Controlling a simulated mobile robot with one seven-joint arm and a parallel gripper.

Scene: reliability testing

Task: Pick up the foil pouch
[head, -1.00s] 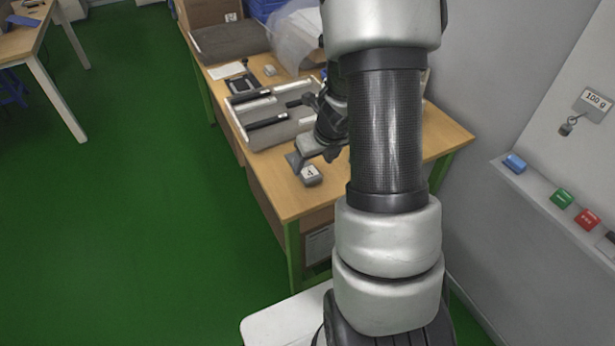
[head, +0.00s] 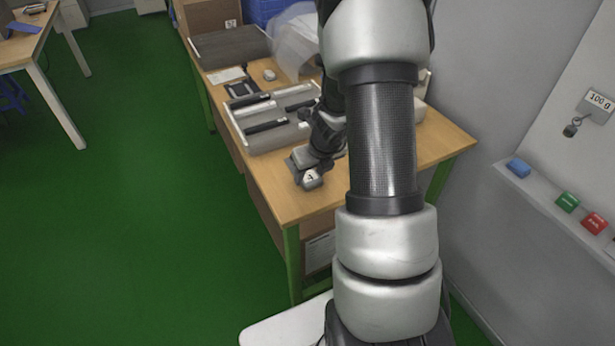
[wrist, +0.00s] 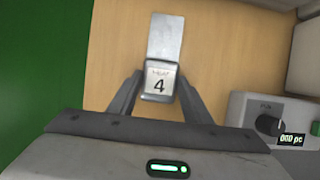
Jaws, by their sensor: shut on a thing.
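A flat silver-grey rectangle (wrist: 166,36), which looks like the foil pouch, lies on the wooden table in the wrist view. Its lower end meets a small pale block marked 4 (wrist: 160,80), which also shows in the head view (head: 312,178). My gripper (wrist: 159,84) is around this block, with one finger on each side and the jaws shut on it. The rectangle reaches out beyond the fingertips. I cannot tell whether the block rests on it. In the head view my gripper (head: 303,166) is low over the table's near left part.
A grey tray (head: 238,124) with dark and light bars stands behind my gripper on the table (head: 280,206). A pale device with a knob (wrist: 240,110) is at the right in the wrist view. Green floor lies left; a wall stands right.

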